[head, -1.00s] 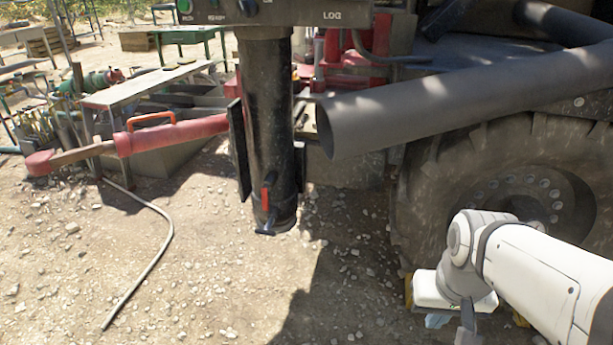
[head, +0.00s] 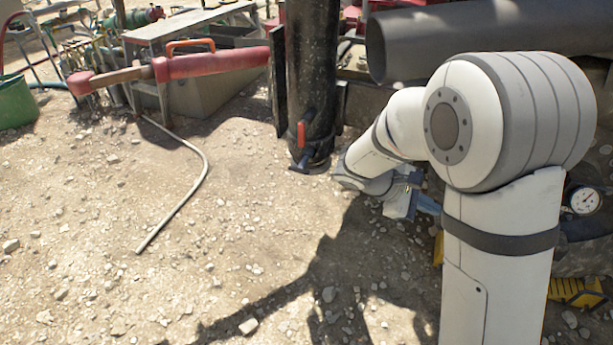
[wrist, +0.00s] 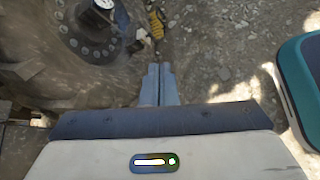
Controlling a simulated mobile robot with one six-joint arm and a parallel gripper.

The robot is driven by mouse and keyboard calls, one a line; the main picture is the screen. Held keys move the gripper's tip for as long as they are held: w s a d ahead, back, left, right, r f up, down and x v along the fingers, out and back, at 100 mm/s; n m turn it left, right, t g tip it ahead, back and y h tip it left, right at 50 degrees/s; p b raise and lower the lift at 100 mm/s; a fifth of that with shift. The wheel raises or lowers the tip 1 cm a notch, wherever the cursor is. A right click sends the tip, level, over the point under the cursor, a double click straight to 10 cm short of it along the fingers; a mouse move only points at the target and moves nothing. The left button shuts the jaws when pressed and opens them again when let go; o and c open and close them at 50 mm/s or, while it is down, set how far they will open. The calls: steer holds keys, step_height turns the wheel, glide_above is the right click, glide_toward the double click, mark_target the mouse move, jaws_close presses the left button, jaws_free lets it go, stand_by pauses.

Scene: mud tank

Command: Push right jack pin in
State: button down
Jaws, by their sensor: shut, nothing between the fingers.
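The black jack leg (head: 314,75) stands upright near the top middle of the head view. A red-handled pin (head: 301,133) is on its lower front, with a dark blue fitting (head: 304,161) below it at the foot. I cannot tell how far in the pin sits. My gripper (head: 428,205) is to the right of the leg, apart from it, with its fingers pointing right, away from the pin. In the wrist view my gripper (wrist: 158,75) is shut and empty, its two grey fingers together. The pin does not show in the wrist view.
A wide grey pipe (head: 470,40) crosses the upper right. A red arm (head: 212,66) extends left of the leg, and a hose (head: 190,195) lies on the gravel. The large wheel (wrist: 60,50) is left in the wrist view. Gravel left of the leg is mostly open.

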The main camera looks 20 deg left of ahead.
steer(key=w+a+f+n+t+b, duration=0.2)
steer(key=w+a+f+n+t, duration=0.25)
steer(key=a, duration=0.45)
steer(key=w+a+f+n+t+b, duration=0.1)
steer(key=w+a+f+n+t, duration=0.4)
steer(key=a, duration=0.5)
steer(key=s+a+f+n+t+y+b, duration=0.15)
steer(key=a+f+n+t+y, duration=0.35)
steer(key=a, duration=0.5)
steer(key=s+a+f+n+t+y+b, duration=0.1)
steer(key=s+a+f+n+t+y, duration=0.35)
steer(key=a+f, duration=0.45)
steer(key=w+r+b, duration=0.2)
steer(key=w, duration=0.5)
steer(key=w+r+n+g+b, duration=0.1)
steer(key=w+r+b, duration=0.1)
steer(key=w, duration=0.5)
steer(key=shift+w+r, duration=0.3)
steer(key=shift+r, duration=0.1)
